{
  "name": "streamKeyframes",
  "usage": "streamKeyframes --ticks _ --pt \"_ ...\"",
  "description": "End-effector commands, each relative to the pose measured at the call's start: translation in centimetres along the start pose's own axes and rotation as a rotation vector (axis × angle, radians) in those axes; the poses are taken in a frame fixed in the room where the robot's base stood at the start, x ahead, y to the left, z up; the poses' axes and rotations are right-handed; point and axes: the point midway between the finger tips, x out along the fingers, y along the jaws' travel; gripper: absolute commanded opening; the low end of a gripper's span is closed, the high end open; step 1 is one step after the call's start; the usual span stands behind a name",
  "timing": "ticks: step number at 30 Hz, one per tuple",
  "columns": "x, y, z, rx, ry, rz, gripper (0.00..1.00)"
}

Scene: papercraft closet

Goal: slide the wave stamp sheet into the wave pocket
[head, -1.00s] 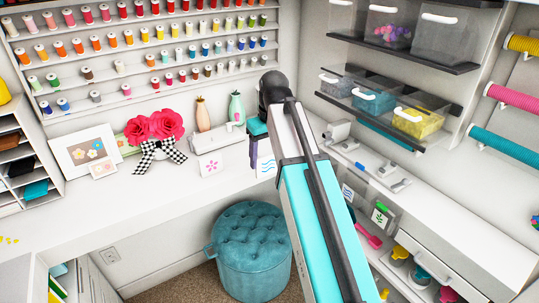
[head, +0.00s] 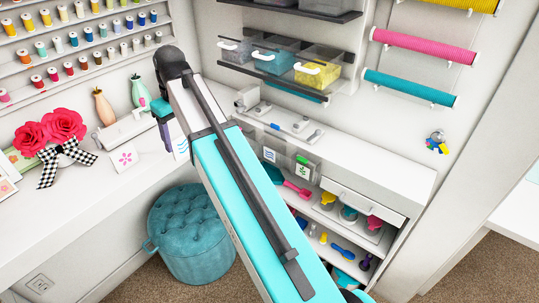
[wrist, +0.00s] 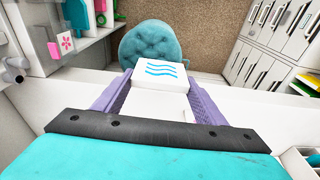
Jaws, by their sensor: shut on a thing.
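The wave stamp sheet (wrist: 160,75) is a white card with blue wavy lines. My gripper (wrist: 160,93) is shut on it, with one purple finger at each side. In the head view my gripper (head: 168,138) hangs over the counter's front edge, and part of the sheet (head: 180,149) shows at its right. The wave pocket (head: 269,154), with a small blue wave label, is in the right-hand unit, beyond my arm. A pocket with a green leaf label (head: 302,168) is right beside it. My gripper and the sheet are well apart from the pockets. The pocket's opening is unclear.
A teal tufted stool (head: 190,232) is below. A shelf with bins (head: 272,62) hangs above the pockets. An open drawer (head: 365,200) and tool shelves are at right.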

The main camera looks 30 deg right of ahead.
Motion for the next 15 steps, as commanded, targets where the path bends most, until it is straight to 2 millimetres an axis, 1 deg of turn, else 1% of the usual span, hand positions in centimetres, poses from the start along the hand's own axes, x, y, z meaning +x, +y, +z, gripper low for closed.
streamKeyframes --ticks 11,15 --pt "-0.01 0.00 0.00 0.000 0.000 0.000 0.43" --pt "0.33 -0.13 0.25 0.011 -0.001 0.001 0.43"
